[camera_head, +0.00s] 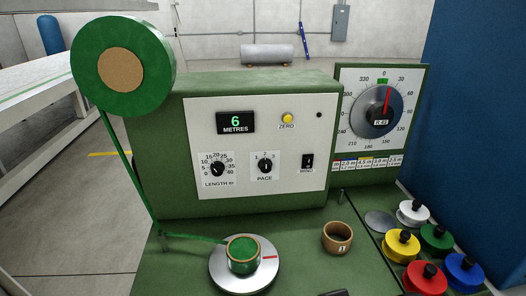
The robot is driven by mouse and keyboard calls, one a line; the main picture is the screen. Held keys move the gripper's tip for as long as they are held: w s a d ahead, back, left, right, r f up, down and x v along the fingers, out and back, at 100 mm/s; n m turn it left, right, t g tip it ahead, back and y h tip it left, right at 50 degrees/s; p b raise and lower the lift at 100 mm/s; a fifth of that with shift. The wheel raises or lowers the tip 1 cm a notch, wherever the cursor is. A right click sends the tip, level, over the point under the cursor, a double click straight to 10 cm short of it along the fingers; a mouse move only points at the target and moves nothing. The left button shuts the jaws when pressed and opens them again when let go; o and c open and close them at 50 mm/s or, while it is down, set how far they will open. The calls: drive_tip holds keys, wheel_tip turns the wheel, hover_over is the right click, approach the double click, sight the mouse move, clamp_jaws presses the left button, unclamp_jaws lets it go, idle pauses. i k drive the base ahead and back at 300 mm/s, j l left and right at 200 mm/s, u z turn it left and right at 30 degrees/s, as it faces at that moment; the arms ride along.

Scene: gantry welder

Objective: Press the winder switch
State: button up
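The winder is a green machine (240,82) with a white control panel (255,110). A small black rocker switch (308,161) sits at the panel's lower right, with a tiny label below it that is too small to read surely. To its left are the PACE knob (265,166) and the LENGTH knob (218,168). The display (235,122) reads 6 METRES, and a yellow ZERO button (288,118) is above. Nothing covers the switch. My gripper is not recognisable; a dark sliver at the bottom edge is too cut off to identify.
A green tape roll (149,66) feeds tape to a spool on a silver turntable (228,280). A brown ring (337,238) stands on the deck. Several coloured knobbed discs, one yellow (400,246), are at lower right.

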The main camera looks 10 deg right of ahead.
sight(308, 160)
drive_tip(key=j+u, duration=0.4)
drive_tip(key=i+j+u, duration=0.1)
drive_tip(key=u, duration=0.3)
drive_tip(key=j, duration=0.05)
